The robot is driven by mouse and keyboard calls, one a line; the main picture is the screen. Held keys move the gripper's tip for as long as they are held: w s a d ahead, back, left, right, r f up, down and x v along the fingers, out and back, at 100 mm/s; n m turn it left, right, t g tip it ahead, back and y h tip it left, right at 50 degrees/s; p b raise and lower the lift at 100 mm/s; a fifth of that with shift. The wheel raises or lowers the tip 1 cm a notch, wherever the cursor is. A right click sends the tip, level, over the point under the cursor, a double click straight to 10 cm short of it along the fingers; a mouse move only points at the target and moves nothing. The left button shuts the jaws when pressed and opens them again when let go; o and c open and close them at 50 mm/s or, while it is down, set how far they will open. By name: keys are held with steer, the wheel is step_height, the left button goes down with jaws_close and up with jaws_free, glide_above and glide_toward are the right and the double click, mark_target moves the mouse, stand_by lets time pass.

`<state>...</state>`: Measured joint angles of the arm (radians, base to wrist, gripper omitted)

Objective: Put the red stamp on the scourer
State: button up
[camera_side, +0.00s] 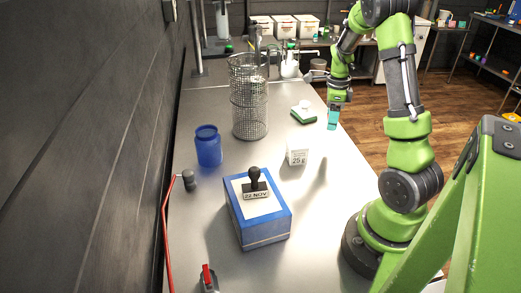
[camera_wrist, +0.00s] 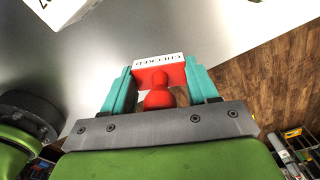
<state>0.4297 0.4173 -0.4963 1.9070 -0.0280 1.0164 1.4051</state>
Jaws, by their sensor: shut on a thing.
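My gripper (camera_side: 332,119) hangs above the right edge of the steel worktop, to the right of the scourer and apart from it. In the wrist view, the teal fingers (camera_wrist: 158,82) are shut on the red stamp (camera_wrist: 158,99), which has a round red knob and a red base with a white lettered strip. The stamp cannot be made out in the side view. The green scourer (camera_side: 303,118) lies on the worktop, with a small pale patch or thing at its far edge. The scourer is not visible in the wrist view.
A white weight-marked block (camera_side: 297,152), a blue jar (camera_side: 208,147) and a wire mesh cylinder (camera_side: 248,97) stand on the worktop (camera_side: 330,190). A black date stamp (camera_side: 254,184) sits on a blue-and-white box (camera_side: 262,219) nearer the camera. The wooden floor lies beyond the right edge.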

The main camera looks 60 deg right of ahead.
glide_above(314, 114)
steer(key=shift+s+f, duration=0.1)
steer(key=shift+f, duration=2.3)
steer(key=shift+f, duration=0.1)
steer(key=o, duration=1)
steer(key=shift+o, duration=0.2)
